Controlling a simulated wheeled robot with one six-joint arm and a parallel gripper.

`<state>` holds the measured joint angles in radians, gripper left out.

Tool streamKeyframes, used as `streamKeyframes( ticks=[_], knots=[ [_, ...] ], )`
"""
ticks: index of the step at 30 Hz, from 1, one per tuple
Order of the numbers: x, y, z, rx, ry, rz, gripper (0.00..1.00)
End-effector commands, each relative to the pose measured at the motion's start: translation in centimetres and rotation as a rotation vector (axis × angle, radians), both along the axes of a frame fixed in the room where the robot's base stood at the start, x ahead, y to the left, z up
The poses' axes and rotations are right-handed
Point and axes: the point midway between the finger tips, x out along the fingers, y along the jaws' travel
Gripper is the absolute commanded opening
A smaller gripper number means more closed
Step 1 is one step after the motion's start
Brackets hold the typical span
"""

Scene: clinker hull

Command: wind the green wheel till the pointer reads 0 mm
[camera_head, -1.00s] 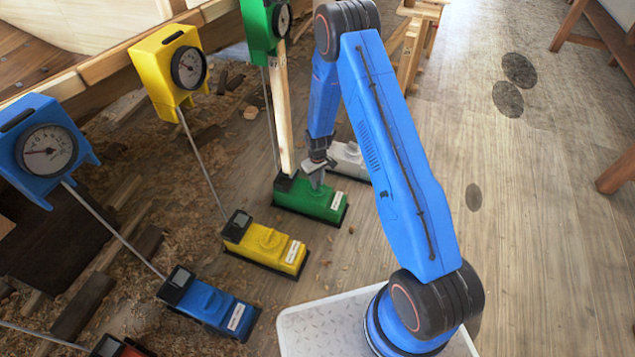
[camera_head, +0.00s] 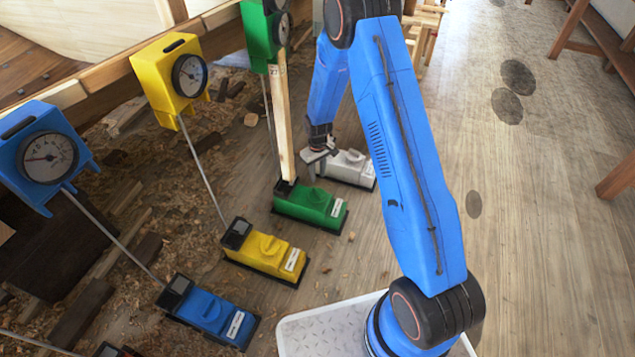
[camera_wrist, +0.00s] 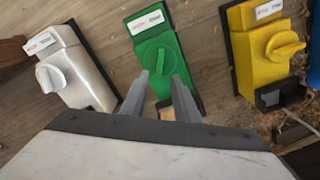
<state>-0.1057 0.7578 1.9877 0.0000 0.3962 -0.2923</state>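The green box (camera_head: 311,207) sits on the floor, and its green wheel (camera_wrist: 162,60), a round knob with a raised bar, shows in the wrist view. My gripper (camera_head: 318,165) is above the wheel and appears clear of it. In the wrist view its two fingers (camera_wrist: 163,78) are spread apart with nothing between them, and the knob shows just beyond their tips. The green gauge (camera_head: 257,40) stands at the top of a wooden post. Its dial (camera_head: 282,28) is seen at a steep angle, so I cannot read the pointer.
A white box (camera_head: 348,168) lies close behind the green one, and a yellow box (camera_head: 266,252) and a blue box (camera_head: 212,312) lie in front. Yellow (camera_head: 170,75) and blue (camera_head: 40,155) gauges stand at left. Open plank floor (camera_head: 530,240) lies to the right.

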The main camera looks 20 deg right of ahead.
Motion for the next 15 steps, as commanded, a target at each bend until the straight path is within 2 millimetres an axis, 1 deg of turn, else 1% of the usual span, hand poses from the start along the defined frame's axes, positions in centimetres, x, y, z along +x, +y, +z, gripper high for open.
streamKeyframes(
  ticks=[1,6,10,15],
  knots=[
    [0.1,0.0,1.1,0.001,-0.004,0.000,0.28],
    [0.1,0.0,4.2,0.000,-0.002,0.000,0.28],
    [0.0,0.0,6.0,0.000,-0.002,0.000,0.28],
    [0.0,0.0,7.3,0.000,-0.001,0.000,0.28]
  ],
)
